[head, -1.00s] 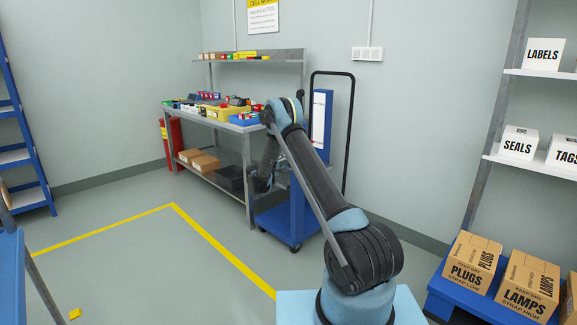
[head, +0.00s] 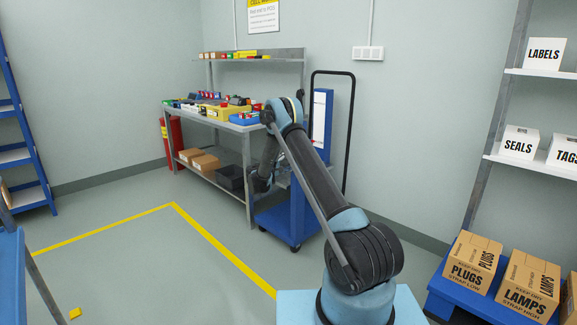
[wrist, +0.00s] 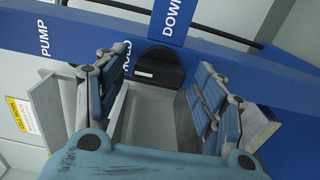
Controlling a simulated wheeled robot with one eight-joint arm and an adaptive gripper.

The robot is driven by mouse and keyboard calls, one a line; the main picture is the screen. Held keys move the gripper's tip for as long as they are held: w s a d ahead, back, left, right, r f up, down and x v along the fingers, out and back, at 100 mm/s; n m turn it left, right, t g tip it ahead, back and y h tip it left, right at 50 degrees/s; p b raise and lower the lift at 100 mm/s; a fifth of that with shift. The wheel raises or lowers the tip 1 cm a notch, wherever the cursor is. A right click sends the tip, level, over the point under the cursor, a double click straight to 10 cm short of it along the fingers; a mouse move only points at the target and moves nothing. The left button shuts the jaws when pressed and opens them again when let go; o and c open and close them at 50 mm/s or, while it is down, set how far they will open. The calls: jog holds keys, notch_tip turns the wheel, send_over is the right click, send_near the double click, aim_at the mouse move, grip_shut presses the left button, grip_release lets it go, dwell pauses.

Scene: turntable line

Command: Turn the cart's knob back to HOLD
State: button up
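The cart (head: 297,215) is blue with a black push handle and stands beyond my arm in the head view. In the wrist view its blue panel (wrist: 230,65) carries the words PUMP (wrist: 43,40), DOWN (wrist: 172,18) and, partly covered by my left finger, what reads as HOLD (wrist: 126,62). The knob (wrist: 160,66) is black, with a short white mark on its left part. My gripper (wrist: 163,68) is open, with one finger on each side of the knob. I see no clear contact. In the head view my gripper (head: 262,182) is small and partly hidden.
A grey workbench (head: 238,127) with coloured bins stands left of the cart. A black crate (head: 230,177) and cartons are on its lower shelf. A blue platform with boxes (head: 470,262) is at right. The floor inside the yellow line is clear.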

jog(key=v, duration=1.2)
